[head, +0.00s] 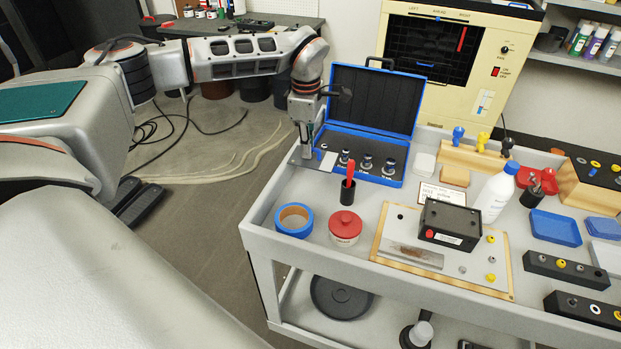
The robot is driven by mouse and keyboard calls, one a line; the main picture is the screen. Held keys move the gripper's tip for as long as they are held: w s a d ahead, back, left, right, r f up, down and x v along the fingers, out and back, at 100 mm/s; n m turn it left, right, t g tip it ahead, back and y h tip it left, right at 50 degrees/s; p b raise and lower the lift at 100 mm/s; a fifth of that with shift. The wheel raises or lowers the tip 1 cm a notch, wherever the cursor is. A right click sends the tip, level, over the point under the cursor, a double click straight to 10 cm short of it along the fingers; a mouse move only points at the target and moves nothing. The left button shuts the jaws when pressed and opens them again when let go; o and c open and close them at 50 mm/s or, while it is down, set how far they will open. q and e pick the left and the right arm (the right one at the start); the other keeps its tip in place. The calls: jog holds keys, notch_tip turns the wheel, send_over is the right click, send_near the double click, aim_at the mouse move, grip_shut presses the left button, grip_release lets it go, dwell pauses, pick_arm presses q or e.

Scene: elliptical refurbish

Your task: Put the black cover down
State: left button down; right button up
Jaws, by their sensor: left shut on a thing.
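My left gripper (305,147) points down at the left end of the open blue case (385,182), at the cart's back left corner. It is shut on a thin, flat, dark piece, seemingly the black cover (298,158). The piece shows only as a narrow dark edge beside the fingers; the rest is hidden or blends with the case's dark inside. I cannot tell whether it touches the cart top. A black box (450,222) with a red button sits on a wood-edged board (390,240). My right gripper is not in view.
The case's raised lid (370,100) stands right of my left gripper. A blue tape roll (293,219), red-lidded jar (345,226) and black cup with a red tool (347,190) stand in front. A white bottle (494,195) is further right. The left cart top (268,205) has bare room.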

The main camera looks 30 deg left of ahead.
pick_arm(q)
notch_tip(320, 180, down, 11)
dwell(0.5)
jog(key=shift+f, duration=0.15)
jog(key=c, duration=2.2)
grip_release()
jog(key=r, duration=1.2)
jog(key=shift+s+r, duration=0.15)
jog(key=shift+s, duration=0.05)
jog(key=shift+s, duration=0.1)
